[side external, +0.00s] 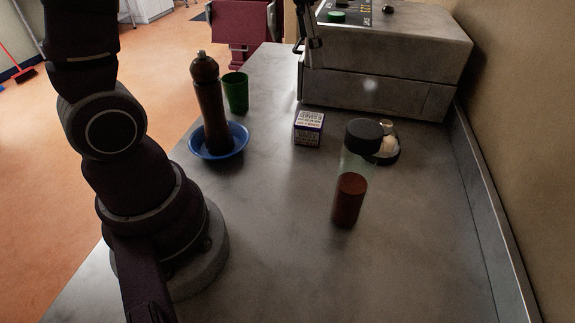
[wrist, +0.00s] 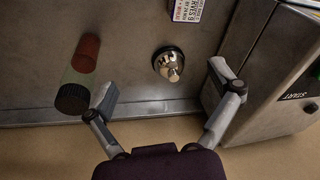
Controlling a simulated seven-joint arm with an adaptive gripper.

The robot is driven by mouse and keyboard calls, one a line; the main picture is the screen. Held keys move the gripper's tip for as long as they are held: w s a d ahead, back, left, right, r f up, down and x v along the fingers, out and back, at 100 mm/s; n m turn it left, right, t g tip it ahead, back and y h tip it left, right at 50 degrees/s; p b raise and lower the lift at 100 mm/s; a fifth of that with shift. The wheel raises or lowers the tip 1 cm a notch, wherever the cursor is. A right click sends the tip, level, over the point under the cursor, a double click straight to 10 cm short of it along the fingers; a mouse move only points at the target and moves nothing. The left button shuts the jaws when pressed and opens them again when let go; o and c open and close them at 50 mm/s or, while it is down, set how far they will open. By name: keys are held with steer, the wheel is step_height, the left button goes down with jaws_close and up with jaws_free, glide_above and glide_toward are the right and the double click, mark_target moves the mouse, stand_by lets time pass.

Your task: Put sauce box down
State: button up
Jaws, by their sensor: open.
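The sauce box (side external: 308,128) is a small white and purple carton with printed text. It stands on the grey counter in front of the grey appliance. In the wrist view part of the box (wrist: 187,9) shows at the top edge. My gripper (wrist: 163,82) is open, with its fingers wide apart and nothing held between them. A shiny metal item (wrist: 168,63) lies on the counter between and beyond the fingertips.
A jar with a black lid (side external: 347,200) stands right of the box. A pepper mill (side external: 208,100) stands in a blue bowl (side external: 232,150), with a green cup (side external: 236,92) behind. The grey appliance (side external: 400,70) fills the back right. The front counter is clear.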

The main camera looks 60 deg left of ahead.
steer(key=s+d+f+n+t, duration=0.1)
steer(key=s+d+n+t, duration=0.2)
steer(key=s, duration=0.8)
steer(key=d+n, duration=0.1)
steer(key=d, duration=0.1)
steer(key=shift+s+d+n+h, duration=0.2)
steer(key=shift+d+n+h, duration=0.1)
steer(key=shift+n, duration=0.1)
